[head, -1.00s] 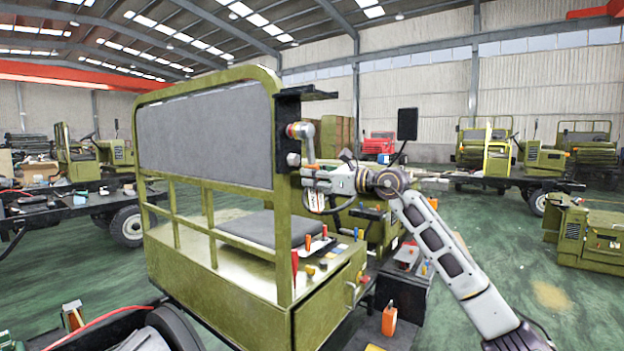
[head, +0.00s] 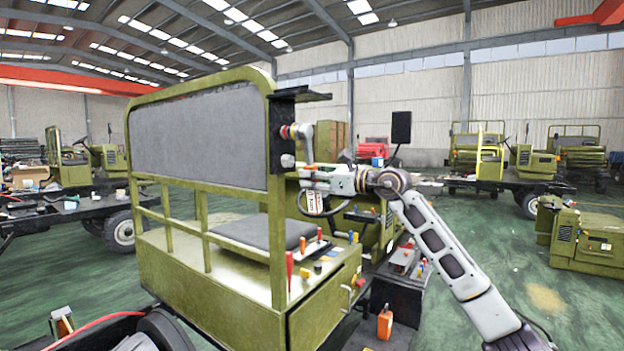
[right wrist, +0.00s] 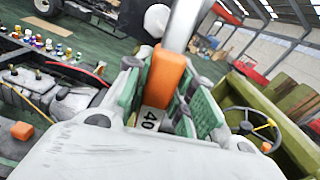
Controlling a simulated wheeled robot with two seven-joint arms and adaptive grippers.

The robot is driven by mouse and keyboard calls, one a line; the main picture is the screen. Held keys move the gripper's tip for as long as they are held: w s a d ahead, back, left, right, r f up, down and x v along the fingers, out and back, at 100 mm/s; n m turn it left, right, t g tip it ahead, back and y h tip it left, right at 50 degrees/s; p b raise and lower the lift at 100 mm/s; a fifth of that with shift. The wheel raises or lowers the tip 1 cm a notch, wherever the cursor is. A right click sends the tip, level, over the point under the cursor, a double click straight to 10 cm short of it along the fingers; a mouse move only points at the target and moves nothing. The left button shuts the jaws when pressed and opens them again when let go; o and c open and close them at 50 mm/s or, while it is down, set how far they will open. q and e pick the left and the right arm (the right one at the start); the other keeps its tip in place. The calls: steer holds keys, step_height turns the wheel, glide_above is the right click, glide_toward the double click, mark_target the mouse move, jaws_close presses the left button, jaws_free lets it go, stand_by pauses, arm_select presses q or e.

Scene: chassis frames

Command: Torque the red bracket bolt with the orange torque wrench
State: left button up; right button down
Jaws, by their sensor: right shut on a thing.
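The black bracket (head: 283,112) sits on the upper right corner post of the green vehicle frame. I cannot tell whether the head touches or sits on the bolt. In the right wrist view the orange handle (right wrist: 166,76) is clasped between green finger pads, and a label reading 40 shows below it. My left gripper is not in view.
A grey bolt head (head: 287,161) sits lower on the bracket. The grey panel (head: 200,135) and green rails fill the left of the bracket. Coloured tools stand on the green box (head: 318,290) below. A black mirror (head: 401,127) rises behind my right arm.

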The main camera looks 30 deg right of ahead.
steer(key=shift+s, duration=0.1)
steer(key=shift+s+d+b, duration=0.3)
steer(key=shift+s+b, duration=0.25)
steer(key=shift+b, duration=0.15)
steer(key=shift+b+v, duration=1.55)
steer(key=shift+v, duration=0.3)
steer(key=shift+r, duration=0.1)
